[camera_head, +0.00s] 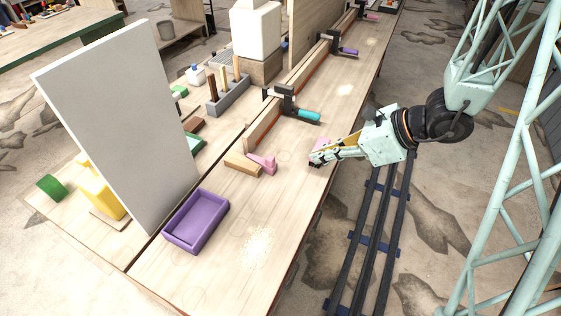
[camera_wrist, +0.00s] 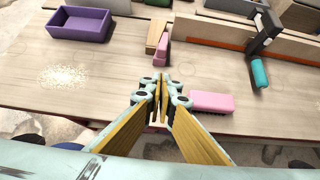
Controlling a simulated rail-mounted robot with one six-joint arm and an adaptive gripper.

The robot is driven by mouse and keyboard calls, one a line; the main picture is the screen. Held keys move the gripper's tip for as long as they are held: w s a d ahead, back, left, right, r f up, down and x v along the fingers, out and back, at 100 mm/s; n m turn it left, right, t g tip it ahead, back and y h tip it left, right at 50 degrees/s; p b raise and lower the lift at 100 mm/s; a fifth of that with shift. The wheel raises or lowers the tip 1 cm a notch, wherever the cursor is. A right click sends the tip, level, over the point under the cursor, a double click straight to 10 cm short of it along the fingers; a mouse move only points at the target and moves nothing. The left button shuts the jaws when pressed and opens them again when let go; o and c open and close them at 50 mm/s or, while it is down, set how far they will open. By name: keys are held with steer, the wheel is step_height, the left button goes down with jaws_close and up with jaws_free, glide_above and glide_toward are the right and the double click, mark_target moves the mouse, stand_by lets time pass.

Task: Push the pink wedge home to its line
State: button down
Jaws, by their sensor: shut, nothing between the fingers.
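The pink wedge (camera_head: 265,163) lies on the bench against the end of a short tan wooden block (camera_head: 241,164). In the wrist view the wedge (camera_wrist: 161,50) is narrow and stands beyond my fingertips, beside the wooden block (camera_wrist: 156,35). My gripper (camera_head: 315,158) is over the bench near its right edge, to the right of the wedge and apart from it. In the wrist view my gripper (camera_wrist: 162,80) has its fingertips together with nothing between them. I cannot make out a line by the wedge.
A dark clamp with a teal handle (camera_head: 307,116) sits on the long wooden strip (camera_head: 258,130). A purple tray (camera_head: 196,221) stands at the near left. The bench between gripper and wedge is clear.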

mark_target(274, 162)
steer(key=shift+a+f, duration=0.1)
stand_by(0.3)
steer(key=shift+b+x, duration=1.25)
steer(key=shift+x, duration=3.8)
steer(key=shift+w+a, duration=0.45)
steer(key=shift+a, duration=0.4)
steer(key=shift+w+a, duration=0.45)
steer(key=shift+a, duration=0.4)
steer(key=shift+w, duration=0.25)
